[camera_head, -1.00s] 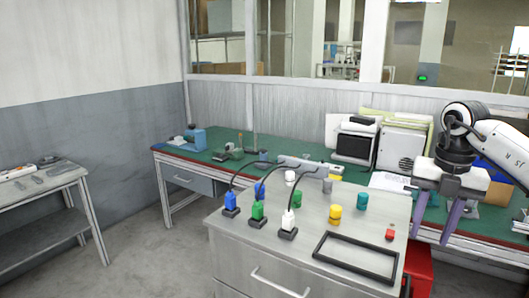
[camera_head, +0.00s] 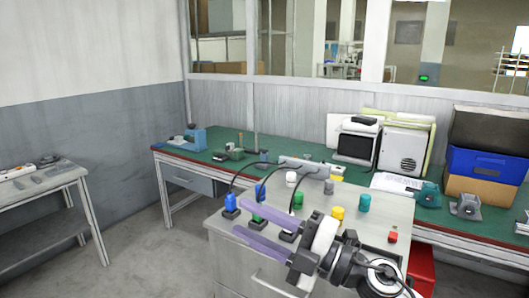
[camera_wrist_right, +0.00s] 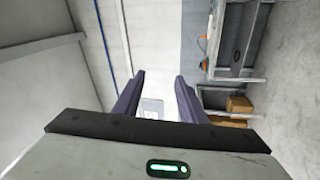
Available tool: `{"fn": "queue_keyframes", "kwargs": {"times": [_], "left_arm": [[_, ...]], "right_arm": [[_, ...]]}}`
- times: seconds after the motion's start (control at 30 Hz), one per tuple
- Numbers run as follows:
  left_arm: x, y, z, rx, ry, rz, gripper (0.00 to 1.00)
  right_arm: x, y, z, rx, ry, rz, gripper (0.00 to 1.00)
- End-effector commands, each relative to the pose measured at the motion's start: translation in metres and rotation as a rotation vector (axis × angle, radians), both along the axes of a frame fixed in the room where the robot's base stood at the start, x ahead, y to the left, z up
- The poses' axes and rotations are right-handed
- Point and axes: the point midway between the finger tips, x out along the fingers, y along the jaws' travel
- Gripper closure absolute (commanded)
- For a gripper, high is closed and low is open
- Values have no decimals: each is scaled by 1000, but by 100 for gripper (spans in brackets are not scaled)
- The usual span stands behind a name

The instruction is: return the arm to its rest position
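My right gripper (camera_head: 248,219) is in front of the grey cabinet in the head view, its arm coming in from the bottom right. Its two long purple fingers point left and stand apart with nothing between them. The right wrist view also shows the parted fingers (camera_wrist_right: 158,95), with an empty gap. The gripper and wrist cover part of the cabinet top and its front. My left gripper is not in either view.
Blue, green and white plugs with black cables stand on the cabinet top (camera_head: 312,192), near the fingers. A green bench (camera_head: 225,147) runs behind; floor is clear left.

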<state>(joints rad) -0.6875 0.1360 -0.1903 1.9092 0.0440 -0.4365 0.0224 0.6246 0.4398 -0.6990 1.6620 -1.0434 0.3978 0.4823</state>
Motion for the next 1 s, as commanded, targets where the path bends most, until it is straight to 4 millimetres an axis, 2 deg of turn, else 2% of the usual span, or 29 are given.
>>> {"fn": "queue_keyframes", "kwargs": {"times": [0.07,0.17,0.27,0.33,0.4,0.47,0.5,0.6,0.7,0.8,1.0], "left_arm": [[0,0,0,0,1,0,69],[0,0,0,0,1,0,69],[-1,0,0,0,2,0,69],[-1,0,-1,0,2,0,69],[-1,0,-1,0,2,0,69],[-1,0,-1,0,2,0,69],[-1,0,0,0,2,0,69],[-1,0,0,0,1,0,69],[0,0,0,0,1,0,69],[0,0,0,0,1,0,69],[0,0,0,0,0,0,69]], "right_arm": [[3,-21,7,199,95,-142,62],[12,-67,-3,403,249,-356,62],[12,-120,-41,549,449,-585,62],[1,-155,-80,614,610,-742,62],[-17,-183,-121,646,763,-878,62],[-38,-201,-154,656,890,-976,62],[-54,-212,-175,655,974,-1038,62],[-101,-230,-223,629,1179,-1170,62],[-147,-239,-256,588,1353,-1262,62],[-186,-243,-278,543,1486,-1321,62],[-252,-246,-303,451,1697,-1398,62]]}}
